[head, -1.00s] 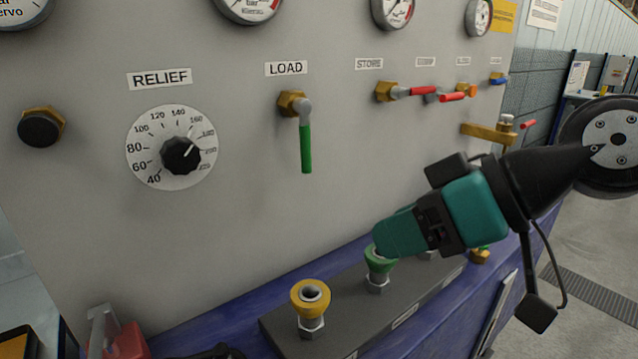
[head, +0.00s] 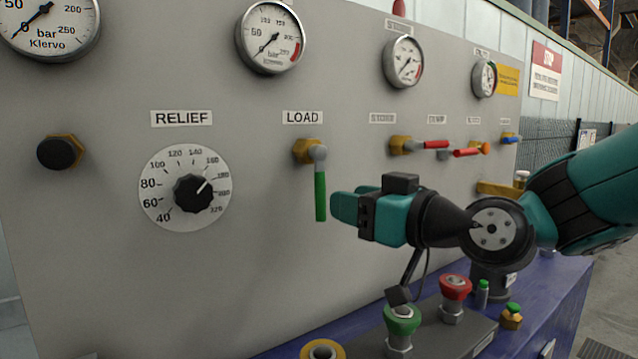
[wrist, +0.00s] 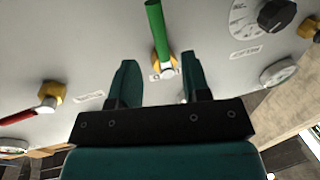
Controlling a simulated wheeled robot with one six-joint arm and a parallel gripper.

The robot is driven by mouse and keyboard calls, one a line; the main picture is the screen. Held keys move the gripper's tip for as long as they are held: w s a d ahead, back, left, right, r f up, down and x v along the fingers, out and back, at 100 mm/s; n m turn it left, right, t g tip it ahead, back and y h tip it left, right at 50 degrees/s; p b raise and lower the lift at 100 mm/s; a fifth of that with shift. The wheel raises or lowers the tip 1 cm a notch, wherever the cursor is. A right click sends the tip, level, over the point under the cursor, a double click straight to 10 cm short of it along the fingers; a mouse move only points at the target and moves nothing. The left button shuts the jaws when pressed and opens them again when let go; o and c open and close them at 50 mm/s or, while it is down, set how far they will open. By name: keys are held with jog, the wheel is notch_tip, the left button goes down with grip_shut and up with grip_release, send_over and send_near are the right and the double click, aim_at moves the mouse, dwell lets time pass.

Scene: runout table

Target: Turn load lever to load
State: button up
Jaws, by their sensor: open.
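The load lever (head: 320,196) has a green handle hanging straight down from a brass valve under the LOAD label (head: 302,118). In the wrist view, turned upside down, the green handle (wrist: 155,22) shows beyond the fingers, with its valve (wrist: 165,65) near the right finger. My gripper (head: 336,207) points left at the panel, with its tips close to the right of the green handle in the head view. In the wrist view my gripper (wrist: 158,75) is open, its two teal fingers apart with nothing clamped between them. Contact with the handle cannot be told.
The RELIEF dial (head: 192,193) is left of the lever. Red-handled valves (head: 433,144) are to its right, with gauges (head: 270,38) above. Green (head: 402,320) and red (head: 455,288) fittings stand on the block below my gripper. The panel around the lever is clear.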

aim_at(324, 196)
jog(key=p+x, duration=0.1)
jog(key=x, duration=0.6)
jog(key=shift+a+f+p, duration=0.1)
jog(key=shift+p, duration=0.2)
grip_shut()
